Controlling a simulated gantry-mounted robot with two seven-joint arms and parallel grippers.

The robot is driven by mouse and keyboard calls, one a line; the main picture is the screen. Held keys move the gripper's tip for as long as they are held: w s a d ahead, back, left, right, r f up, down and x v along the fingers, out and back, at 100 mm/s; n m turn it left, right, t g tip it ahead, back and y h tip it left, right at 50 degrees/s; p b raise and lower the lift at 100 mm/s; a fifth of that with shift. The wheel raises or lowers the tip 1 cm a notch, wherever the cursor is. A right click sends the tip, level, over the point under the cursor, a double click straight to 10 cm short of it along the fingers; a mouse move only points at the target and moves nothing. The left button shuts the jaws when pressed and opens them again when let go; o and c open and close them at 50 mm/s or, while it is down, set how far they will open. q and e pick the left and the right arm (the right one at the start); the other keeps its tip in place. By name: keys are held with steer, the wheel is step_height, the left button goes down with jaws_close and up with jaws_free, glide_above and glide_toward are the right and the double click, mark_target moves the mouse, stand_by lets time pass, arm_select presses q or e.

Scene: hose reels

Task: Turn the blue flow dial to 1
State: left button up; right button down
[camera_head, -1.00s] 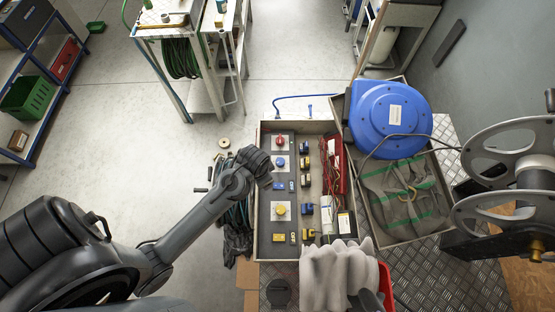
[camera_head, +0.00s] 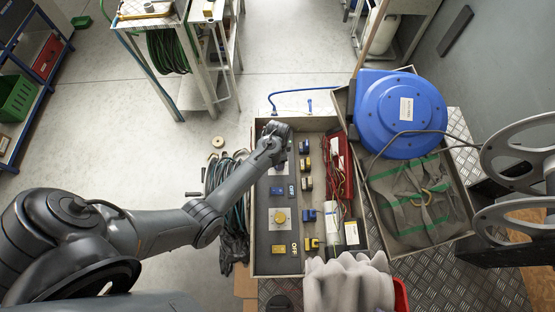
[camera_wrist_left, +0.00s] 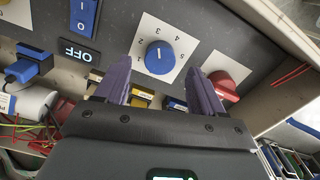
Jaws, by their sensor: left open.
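The blue flow dial (camera_wrist_left: 159,57) sits on a white square plate with numbers around it, on a dark panel in the left wrist view. A thin white mark shows on the dial; I cannot read for certain which number it points to. My left gripper (camera_wrist_left: 162,67) is open, its two purple-grey fingers apart on either side of the dial in the picture. I cannot tell whether either finger touches it. In the head view my left wrist (camera_head: 275,135) is over the far end of the panel (camera_head: 263,225) and hides the dial. My right gripper is not in view.
A red knob (camera_wrist_left: 224,86) lies close to the right finger. A blue rocker switch (camera_wrist_left: 83,17) with an OFF label is on the left. A yellow dial (camera_head: 280,216) is nearer on the panel. A blue hose reel (camera_head: 400,115) and grey gloves (camera_head: 345,285) are beside the box.

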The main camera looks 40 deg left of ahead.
arm_select(q)
steer(key=shift+f+b, duration=0.3)
steer(key=shift+f, duration=1.5)
steer(key=c, duration=1.1)
steer(key=shift+o, duration=0.2)
steer(key=shift+r, duration=0.1)
